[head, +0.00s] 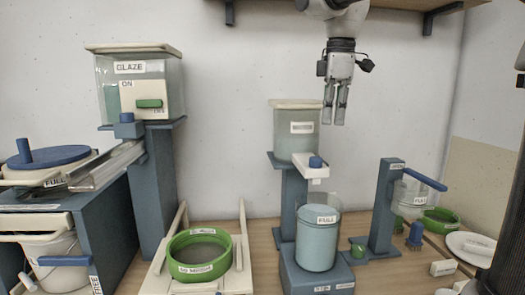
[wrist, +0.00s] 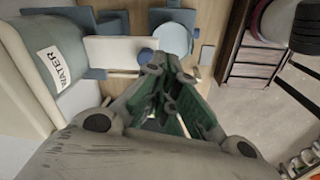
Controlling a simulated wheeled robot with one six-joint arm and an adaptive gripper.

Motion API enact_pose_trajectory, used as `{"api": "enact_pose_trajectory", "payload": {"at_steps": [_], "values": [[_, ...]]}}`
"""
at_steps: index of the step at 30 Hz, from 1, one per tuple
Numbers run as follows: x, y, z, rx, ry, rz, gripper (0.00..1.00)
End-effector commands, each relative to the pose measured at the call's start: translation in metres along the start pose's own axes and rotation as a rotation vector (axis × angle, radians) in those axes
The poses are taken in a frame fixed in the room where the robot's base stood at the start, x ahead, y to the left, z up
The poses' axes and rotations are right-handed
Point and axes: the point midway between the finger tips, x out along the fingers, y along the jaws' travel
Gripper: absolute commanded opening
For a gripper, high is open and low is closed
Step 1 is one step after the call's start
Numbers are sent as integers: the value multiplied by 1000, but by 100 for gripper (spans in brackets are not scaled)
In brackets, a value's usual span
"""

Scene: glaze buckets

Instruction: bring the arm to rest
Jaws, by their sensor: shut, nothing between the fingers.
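My gripper (head: 334,120) hangs fingers down in the upper right part of the head view, shut and empty. It is in the air in front of the wall, above and to the right of the cup labelled FULL (head: 318,238). In the wrist view the gripper (wrist: 160,80) points away from the camera with its fingers together. Nothing is held in it.
A water tank (head: 296,130) stands on a blue post left of my gripper; it shows in the wrist view (wrist: 58,60). A glaze tank (head: 172,80) and a green-rimmed sieve (head: 198,262) are farther left. A lever stand (head: 388,205) is right. A shelf is above.

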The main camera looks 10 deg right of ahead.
Motion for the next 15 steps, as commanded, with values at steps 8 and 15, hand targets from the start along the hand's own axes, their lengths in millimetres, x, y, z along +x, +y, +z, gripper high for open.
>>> {"api": "enact_pose_trajectory", "payload": {"at_steps": [8,15], "values": [[70,-93,118,741,114,137,0],[138,-155,168,1190,216,203,0]]}}
